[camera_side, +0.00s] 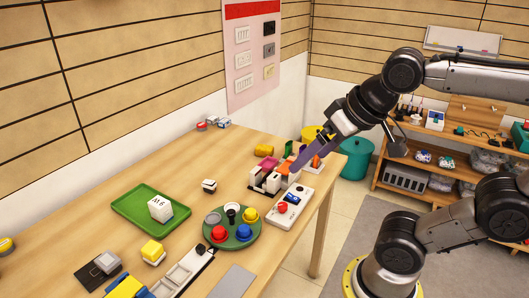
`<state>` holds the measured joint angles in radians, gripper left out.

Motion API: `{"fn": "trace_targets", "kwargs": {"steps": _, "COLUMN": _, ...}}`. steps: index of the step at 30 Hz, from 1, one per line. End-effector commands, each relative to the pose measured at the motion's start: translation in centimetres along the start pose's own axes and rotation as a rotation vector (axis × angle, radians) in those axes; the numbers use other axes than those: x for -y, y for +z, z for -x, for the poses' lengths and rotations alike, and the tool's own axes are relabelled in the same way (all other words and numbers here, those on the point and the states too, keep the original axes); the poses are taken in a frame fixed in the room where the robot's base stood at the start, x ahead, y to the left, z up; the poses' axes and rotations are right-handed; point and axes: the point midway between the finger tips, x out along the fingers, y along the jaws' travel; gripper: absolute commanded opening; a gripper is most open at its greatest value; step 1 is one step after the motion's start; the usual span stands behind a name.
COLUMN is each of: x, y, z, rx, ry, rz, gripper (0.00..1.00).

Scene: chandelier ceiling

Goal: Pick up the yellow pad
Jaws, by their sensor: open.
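Several yellow things lie on the wooden table, and I cannot tell for sure which is the yellow pad. A yellow block with a white base (152,251) sits at the near left. A yellow and blue piece (126,288) lies at the bottom edge, partly cut off. A yellow round piece (250,214) sits on the green round tray (232,243). My gripper (297,167) has purple fingers and points down and left over the right end of the table, near a dark rack of white blocks (266,181). It is open, with nothing visible in it; its fingertips are partly hard to make out.
A green rectangular tray (128,207) holds a white block (160,208). A white box with a red button (288,211) stands near the table's right edge. A small black-and-white block (209,185) stands mid-table. The table's back left is mostly clear.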

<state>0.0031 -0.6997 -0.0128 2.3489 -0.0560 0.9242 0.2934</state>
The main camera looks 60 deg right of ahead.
Motion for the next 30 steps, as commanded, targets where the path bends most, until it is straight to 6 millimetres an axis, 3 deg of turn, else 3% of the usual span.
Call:
{"fn": "trace_targets", "kwargs": {"steps": 1, "x": 0.1, "y": -2.0, "z": 0.4, "rx": -0.014, "ry": 0.013, "rz": -0.044, "gripper": 1.0}}
{"fn": "trace_targets", "kwargs": {"steps": 8, "x": -0.2, "y": -10.4, "z": 0.7, "rx": -0.056, "ry": 0.077, "rz": -0.237, "gripper": 1.0}}
{"fn": "trace_targets", "kwargs": {"steps": 14, "x": -1.7, "y": -18.8, "z": -1.6, "rx": -0.081, "ry": 0.156, "rz": -0.42, "gripper": 1.0}}
{"fn": "trace_targets", "kwargs": {"steps": 21, "x": -5.5, "y": -27.0, "z": -7.3, "rx": -0.095, "ry": 0.26, "rz": -0.61, "gripper": 1.0}}
{"fn": "trace_targets", "kwargs": {"steps": 27, "x": -10.2, "y": -31.5, "z": -14.0, "rx": -0.093, "ry": 0.349, "rz": -0.74, "gripper": 1.0}}
{"fn": "trace_targets", "kwargs": {"steps": 30, "x": -13.0, "y": -32.8, "z": -17.9, "rx": -0.084, "ry": 0.395, "rz": -0.794, "gripper": 1.0}}
